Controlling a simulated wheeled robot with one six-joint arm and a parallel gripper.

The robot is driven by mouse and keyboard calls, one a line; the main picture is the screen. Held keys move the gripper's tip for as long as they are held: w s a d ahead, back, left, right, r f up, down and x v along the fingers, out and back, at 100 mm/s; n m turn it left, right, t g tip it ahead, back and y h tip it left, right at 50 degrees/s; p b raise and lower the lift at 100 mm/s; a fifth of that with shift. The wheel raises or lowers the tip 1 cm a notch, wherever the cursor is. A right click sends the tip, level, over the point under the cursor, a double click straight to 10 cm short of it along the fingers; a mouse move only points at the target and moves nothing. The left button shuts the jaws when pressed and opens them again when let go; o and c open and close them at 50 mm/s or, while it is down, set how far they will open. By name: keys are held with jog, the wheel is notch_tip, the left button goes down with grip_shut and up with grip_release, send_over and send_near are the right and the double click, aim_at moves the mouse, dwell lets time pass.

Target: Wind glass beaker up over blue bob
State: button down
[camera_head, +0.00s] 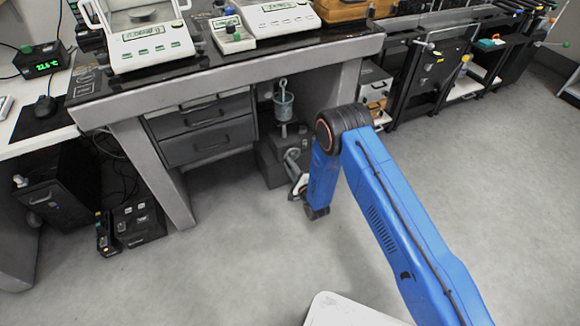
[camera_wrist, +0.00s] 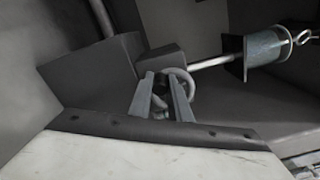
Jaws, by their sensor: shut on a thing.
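The glass beaker (camera_head: 283,105) stands on a small plate on a thin post under the weighing table. It also shows in the wrist view (camera_wrist: 264,50), lying sideways in that picture. A hook or ring (camera_head: 283,83) shows at its top; I cannot make out the blue bob itself. The post rises from a dark base block (camera_head: 268,162) on the floor. A grey ring-like handle (camera_wrist: 183,76) is at that base. My gripper (camera_wrist: 162,84) is shut on the handle, which lies between its fingertips; the head view shows it low beside the base (camera_head: 297,182).
The weighing table (camera_head: 235,68) bears balances and stands over the beaker. A drawer unit (camera_head: 205,130) is left of the post. Small boxes (camera_head: 374,85) and black racks (camera_head: 435,75) stand to the right. The floor (camera_head: 235,250) in front is clear.

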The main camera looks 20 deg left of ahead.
jog(key=c, duration=1.6)
grip_release()
jog(key=shift+c, duration=0.2)
jog(key=v, duration=1.7)
jog(key=shift+d, duration=0.25)
jog(key=shift+s, duration=0.1)
